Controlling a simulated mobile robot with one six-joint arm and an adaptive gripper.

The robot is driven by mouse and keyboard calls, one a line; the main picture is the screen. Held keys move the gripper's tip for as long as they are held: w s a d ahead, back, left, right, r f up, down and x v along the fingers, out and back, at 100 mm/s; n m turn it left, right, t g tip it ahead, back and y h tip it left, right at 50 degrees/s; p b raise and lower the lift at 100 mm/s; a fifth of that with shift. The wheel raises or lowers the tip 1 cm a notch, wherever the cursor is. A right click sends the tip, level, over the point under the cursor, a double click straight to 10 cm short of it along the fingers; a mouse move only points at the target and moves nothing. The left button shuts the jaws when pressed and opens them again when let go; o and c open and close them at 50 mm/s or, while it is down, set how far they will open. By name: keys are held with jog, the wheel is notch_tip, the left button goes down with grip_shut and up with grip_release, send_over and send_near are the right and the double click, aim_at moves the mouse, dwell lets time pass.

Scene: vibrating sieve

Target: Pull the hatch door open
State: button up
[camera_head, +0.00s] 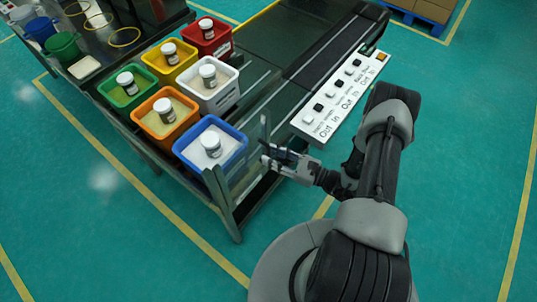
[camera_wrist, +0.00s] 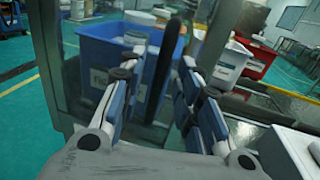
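The hatch door (camera_wrist: 60,60) looks like a clear pane in a grey frame. It stands upright at the end of the dark rack, in front of the blue bin. A dark upright bar, which looks like its handle (camera_wrist: 160,85), shows between my fingers in the wrist view. My gripper (camera_wrist: 161,58) is open, with one finger on each side of this bar. I cannot tell whether either finger touches it. In the head view my gripper (camera_head: 267,152) is at the rack's near right end. The door appears closed, but its edges are partly hidden.
Coloured bins, including the blue bin (camera_head: 228,148) and the orange bin (camera_head: 151,128), hold white-lidded jars behind the pane. A white button panel (camera_head: 318,127) lies right of my gripper, close to my arm. Green floor is open at left and right.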

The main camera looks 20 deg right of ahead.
jog(key=shift+x, duration=1.05)
grip_shut()
